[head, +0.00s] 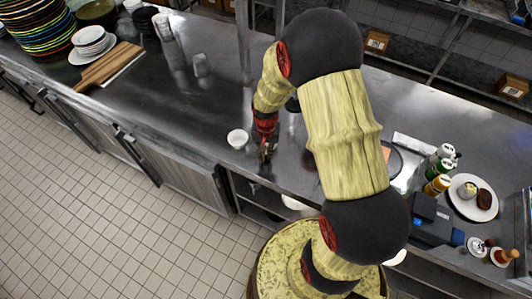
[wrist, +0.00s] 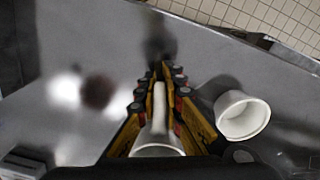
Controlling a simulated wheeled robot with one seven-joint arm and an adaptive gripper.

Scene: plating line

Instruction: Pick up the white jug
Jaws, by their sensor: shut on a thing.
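In the wrist view, my gripper (wrist: 158,85) is closed around a narrow white part that widens to a rounded piece at the lower edge. It looks like the white jug (wrist: 157,150) held by its handle, though most of its body is hidden. In the head view, my gripper (head: 266,153) is low over the front part of the steel counter. The held jug cannot be made out there. I cannot tell whether it touches the counter.
A white cup (wrist: 242,115) stands close beside my gripper; it also shows in the head view (head: 237,138). A clear glass (head: 202,65), a wooden board (head: 108,65) and stacked plates (head: 40,28) are at left. Bottles (head: 438,185) and a plate (head: 472,210) are at right.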

